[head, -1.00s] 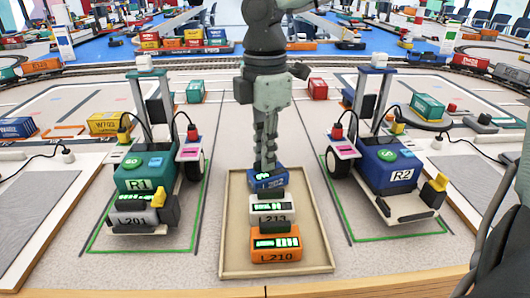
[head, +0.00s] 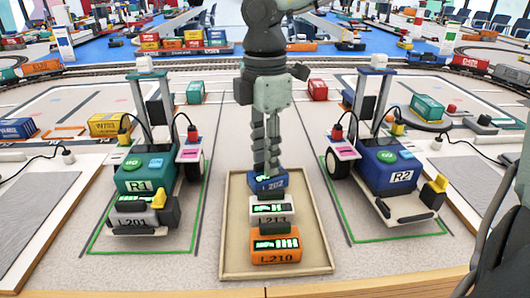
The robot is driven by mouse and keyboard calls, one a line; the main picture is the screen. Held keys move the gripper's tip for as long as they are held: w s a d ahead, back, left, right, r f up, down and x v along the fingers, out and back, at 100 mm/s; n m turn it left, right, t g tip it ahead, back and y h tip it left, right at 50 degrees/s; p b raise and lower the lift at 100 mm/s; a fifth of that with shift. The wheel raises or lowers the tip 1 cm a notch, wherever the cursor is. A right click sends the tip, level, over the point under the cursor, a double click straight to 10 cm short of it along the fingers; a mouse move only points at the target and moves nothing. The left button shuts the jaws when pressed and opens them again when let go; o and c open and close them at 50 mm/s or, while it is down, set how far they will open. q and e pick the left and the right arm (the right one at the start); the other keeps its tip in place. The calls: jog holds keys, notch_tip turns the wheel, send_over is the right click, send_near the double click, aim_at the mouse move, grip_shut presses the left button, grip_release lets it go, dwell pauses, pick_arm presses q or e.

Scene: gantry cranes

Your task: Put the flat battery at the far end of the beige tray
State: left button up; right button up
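The beige tray (head: 229,235) lies in the middle of the bench. Three batteries stand in a row in it: a blue one (head: 270,185) at the far end, a white one (head: 272,213) in the middle and an orange one (head: 275,250) at the near end. A grey battery (head: 139,219) sits at the front of the teal crane R1 (head: 148,178). I cannot tell from the displays which is flat. My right gripper (head: 267,168) points down at the blue battery's top, with a narrow gap between its fingers. My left gripper is out of view.
The blue crane R2 (head: 393,172) stands right of the tray inside a green outline; crane R1 stands to the left in another. A teal container (head: 195,92) and a red container (head: 318,89) stand behind. Bare bench lies between tray and cranes.

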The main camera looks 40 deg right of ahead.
notch_tip(320, 180, up, 12)
dwell(0.3)
